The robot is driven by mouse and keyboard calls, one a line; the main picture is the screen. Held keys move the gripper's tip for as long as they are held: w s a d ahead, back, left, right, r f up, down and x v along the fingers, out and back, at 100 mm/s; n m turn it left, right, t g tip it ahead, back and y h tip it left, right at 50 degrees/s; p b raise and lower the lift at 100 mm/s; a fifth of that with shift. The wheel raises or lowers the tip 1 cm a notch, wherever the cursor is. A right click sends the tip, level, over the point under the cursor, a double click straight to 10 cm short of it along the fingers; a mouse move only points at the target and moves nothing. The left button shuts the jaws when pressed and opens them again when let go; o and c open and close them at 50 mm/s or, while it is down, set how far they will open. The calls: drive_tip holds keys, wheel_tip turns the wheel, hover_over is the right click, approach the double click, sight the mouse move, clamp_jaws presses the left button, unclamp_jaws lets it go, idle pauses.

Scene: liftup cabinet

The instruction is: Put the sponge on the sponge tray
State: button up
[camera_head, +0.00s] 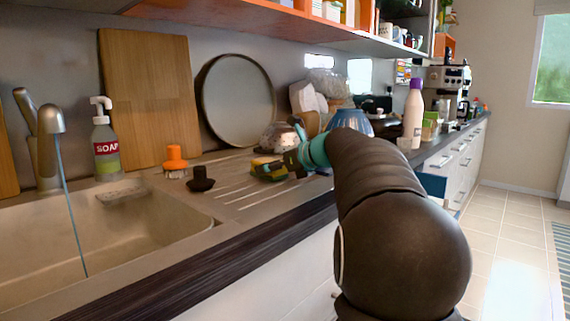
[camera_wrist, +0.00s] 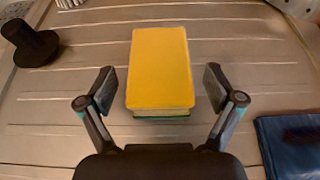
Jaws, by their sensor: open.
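The sponge is yellow on top with a green underside. It lies flat on the ribbed drainboard in the wrist view (camera_wrist: 160,65), and shows partly behind my gripper in the head view (camera_head: 265,168). My gripper (camera_wrist: 160,73) is open, with one finger on each side of the sponge's near half and a gap on both sides. In the head view my gripper (camera_head: 290,160) is over the drainboard, partly hidden by my arm. What looks like the sponge tray (camera_head: 122,193) is a pale shallow rest at the back edge of the sink; nothing is seen on it.
The sink (camera_head: 110,235) with running water is at left. A blue bowl (camera_head: 350,121) is behind my arm. A shelf (camera_head: 290,22) hangs above.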

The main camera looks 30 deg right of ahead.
drive_tip(key=shift+x, duration=0.8)
drive_tip(key=c, duration=1.3)
drive_tip(key=shift+r, duration=0.15)
drive_tip(key=shift+r+p, duration=0.25)
drive_tip(key=shift+p, duration=0.4)
